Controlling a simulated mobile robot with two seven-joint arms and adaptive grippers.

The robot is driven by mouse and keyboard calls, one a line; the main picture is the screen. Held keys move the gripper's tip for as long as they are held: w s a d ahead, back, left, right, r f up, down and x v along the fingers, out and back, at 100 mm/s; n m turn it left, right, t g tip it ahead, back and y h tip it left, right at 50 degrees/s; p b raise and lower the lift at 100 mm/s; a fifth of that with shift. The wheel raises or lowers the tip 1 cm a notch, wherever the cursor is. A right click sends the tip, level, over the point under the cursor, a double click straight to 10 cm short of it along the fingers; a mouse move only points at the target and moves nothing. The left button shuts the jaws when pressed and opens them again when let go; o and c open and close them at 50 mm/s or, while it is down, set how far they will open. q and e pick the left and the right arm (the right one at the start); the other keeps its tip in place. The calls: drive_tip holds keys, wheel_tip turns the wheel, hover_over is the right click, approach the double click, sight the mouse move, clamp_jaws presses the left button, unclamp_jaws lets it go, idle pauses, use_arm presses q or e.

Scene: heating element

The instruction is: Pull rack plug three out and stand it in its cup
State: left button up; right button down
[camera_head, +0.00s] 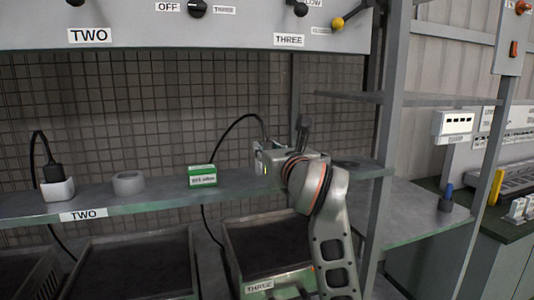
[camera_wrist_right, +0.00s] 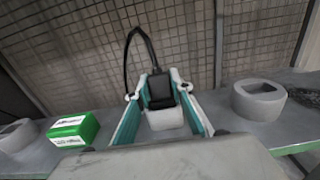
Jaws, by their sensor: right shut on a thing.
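The black plug three (camera_wrist_right: 159,88) stands upright at the white socket block (camera_wrist_right: 165,118) in the right wrist view, its black cable arching up and back. My right gripper (camera_wrist_right: 160,92) has a finger on each side of the plug and is shut on it. The plug's lower end meets the block; I cannot see any gap. In the head view my right gripper (camera_head: 266,158) is at the shelf and mostly hides plug and block. A grey round cup (camera_wrist_right: 259,99) stands open-topped to the right of the plug in the wrist view. My left gripper is out of view.
A green box (camera_head: 202,176) stands on the shelf (camera_head: 160,198) left of my gripper. Further left are another grey cup (camera_head: 128,183) and a black plug in a white block (camera_head: 57,189). A wire mesh (camera_head: 160,110) backs the shelf. A post (camera_head: 388,120) rises at right.

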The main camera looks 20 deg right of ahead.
wheel_tip(320, 180, up, 19)
drive_tip(key=p, duration=0.1)
idle(0.5)
